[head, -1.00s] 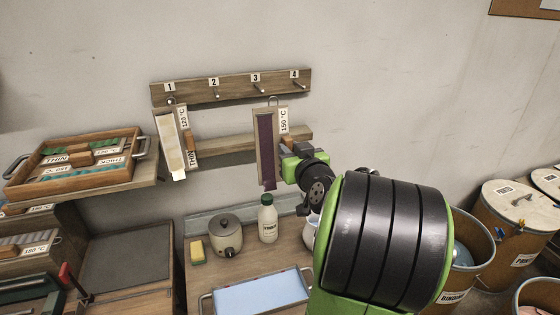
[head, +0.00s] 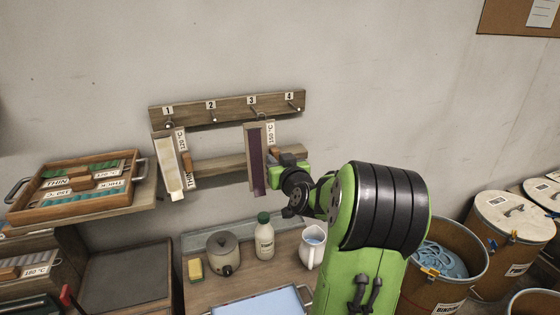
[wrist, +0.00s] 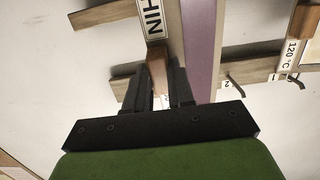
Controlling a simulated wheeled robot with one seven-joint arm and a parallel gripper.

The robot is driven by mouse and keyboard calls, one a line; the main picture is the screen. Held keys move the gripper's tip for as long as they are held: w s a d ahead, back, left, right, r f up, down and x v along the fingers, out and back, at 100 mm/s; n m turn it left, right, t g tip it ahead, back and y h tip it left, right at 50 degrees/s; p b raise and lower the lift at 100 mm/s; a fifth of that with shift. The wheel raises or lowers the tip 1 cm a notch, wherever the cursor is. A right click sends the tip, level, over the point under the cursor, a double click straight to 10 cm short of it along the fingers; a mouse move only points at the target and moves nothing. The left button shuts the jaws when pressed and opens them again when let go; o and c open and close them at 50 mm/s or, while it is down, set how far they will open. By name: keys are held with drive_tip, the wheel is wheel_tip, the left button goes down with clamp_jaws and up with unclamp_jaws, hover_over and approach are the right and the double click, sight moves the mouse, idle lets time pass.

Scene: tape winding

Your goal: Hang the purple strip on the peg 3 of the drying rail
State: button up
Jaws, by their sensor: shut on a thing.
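The purple strip (head: 257,172) runs down a wooden board with a 150 °C label, upright in front of the drying rail (head: 232,108). My gripper (head: 283,160) is shut on the board's brown side block from the right. In the wrist view my gripper (wrist: 172,90) closes on the block (wrist: 157,72), and the purple strip (wrist: 200,45) shows beside it. The board's top is just below peg 3 (head: 254,112); whether its hook touches the peg I cannot tell. Pegs 2 (head: 212,118) and 4 (head: 291,106) are bare.
A white strip board (head: 168,165) hangs on peg 1, left of mine. A tray of strips (head: 75,190) stands on a shelf at left. Below are a pot (head: 224,253), a bottle (head: 264,238) and a white jug (head: 312,246). Bins stand at right.

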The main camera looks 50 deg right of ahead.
drive_tip(key=shift+r+p+x, duration=0.2)
drive_tip(key=shift+p+x, duration=0.8)
drive_tip(key=shift+x, duration=0.5)
drive_tip(key=shift+w+d+f+b, duration=0.3)
drive_tip(key=shift+w+b, duration=0.1)
drive_tip(key=shift+w, duration=0.15)
drive_tip(key=shift+w+d+f+b, duration=0.25)
drive_tip(key=shift+w+f+b, duration=0.1)
drive_tip(key=shift+w, duration=0.2)
drive_tip(key=shift+r, duration=0.1)
drive_tip(key=o, duration=1)
drive_tip(key=shift+s, duration=0.15)
